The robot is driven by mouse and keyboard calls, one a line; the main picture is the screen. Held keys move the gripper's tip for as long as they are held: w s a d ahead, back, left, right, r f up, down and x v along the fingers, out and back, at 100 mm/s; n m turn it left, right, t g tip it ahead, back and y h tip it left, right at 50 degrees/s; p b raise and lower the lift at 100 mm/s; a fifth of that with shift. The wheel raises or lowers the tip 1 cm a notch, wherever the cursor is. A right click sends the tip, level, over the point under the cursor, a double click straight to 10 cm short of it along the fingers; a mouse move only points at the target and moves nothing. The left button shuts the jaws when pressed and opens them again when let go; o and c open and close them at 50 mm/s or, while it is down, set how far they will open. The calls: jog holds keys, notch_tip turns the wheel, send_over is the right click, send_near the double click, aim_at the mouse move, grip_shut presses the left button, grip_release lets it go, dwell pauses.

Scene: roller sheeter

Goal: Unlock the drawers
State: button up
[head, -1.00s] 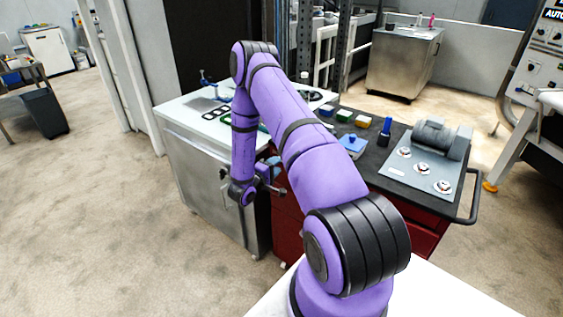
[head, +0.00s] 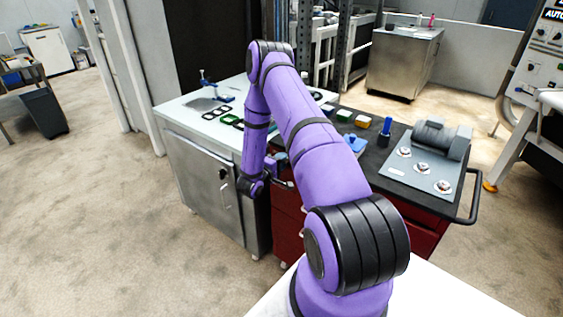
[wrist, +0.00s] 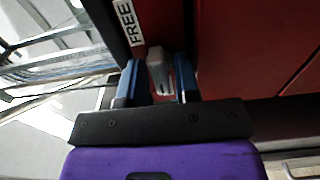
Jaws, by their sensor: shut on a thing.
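The red drawer cabinet (head: 289,227) stands in front of my arm in the head view, and its red face (wrist: 245,50) fills much of the wrist view. The lever's base and the drawer fronts are partly hidden.
A pale metal cabinet (head: 205,185) adjoins the red one on the left. The dark worktop (head: 375,165) carries a grey machine plate (head: 420,172), colored blocks and a blue-black tool (head: 385,131). A black handle (head: 466,208) juts out at right.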

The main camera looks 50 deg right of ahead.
jog(key=shift+m, duration=0.3)
jog(key=m, duration=0.2)
jog(key=shift+m, duration=7.6)
jog(key=shift+f, duration=0.1)
jog(key=o, duration=0.6)
